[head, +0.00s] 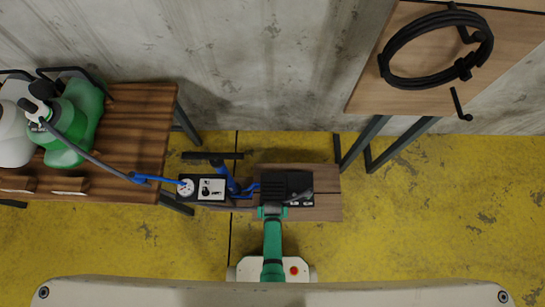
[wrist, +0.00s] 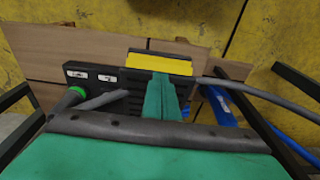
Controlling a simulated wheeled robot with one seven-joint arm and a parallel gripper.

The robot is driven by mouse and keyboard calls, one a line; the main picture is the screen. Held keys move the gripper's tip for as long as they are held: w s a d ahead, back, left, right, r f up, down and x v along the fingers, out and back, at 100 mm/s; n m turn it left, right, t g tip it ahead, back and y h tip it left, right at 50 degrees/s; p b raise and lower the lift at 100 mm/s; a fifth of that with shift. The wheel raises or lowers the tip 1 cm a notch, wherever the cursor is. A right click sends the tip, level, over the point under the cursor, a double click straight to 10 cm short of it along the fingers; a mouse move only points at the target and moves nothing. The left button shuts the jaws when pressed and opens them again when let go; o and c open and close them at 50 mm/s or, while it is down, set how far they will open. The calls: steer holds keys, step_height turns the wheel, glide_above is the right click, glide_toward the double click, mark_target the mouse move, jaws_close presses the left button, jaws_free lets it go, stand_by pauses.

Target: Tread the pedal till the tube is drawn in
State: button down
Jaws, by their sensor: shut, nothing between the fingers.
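A dark pedal unit (head: 292,184) sits on a wooden board (head: 325,207) on the floor. In the wrist view the dark unit (wrist: 90,86) bears small white labels and a green ring at its left. A yellow strip (wrist: 160,63) shows above its middle. My gripper (head: 272,211) reaches the near edge of the unit; its green middle part (wrist: 162,95) lies over the unit in the wrist view. It is shut and empty. Whether it touches the pedal I cannot tell. A grey tube (wrist: 240,90) runs to the right there.
A gauge box (head: 202,188) with blue fittings stands left of the unit. A blue-ended hose leads to a green container (head: 84,115) on a slatted table (head: 130,110). A black hose coil (head: 405,55) hangs on a board (head: 375,85). Yellow floor is clear at right.

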steer(key=s+r, duration=0.5)
steer(key=r, duration=0.3)
stand_by(1.4)
steer(key=s+r+t, duration=0.2)
steer(key=r+t, duration=0.5)
steer(key=r, duration=1.6)
steer(key=s+r+t, duration=0.3)
steer(key=r+t, duration=0.3)
steer(key=r, duration=1.7)
steer(key=shift+s+r+t, duration=0.15)
steer(key=shift+r+t, duration=0.1)
steer(key=shift+t, duration=0.15)
steer(key=shift+d, duration=0.1)
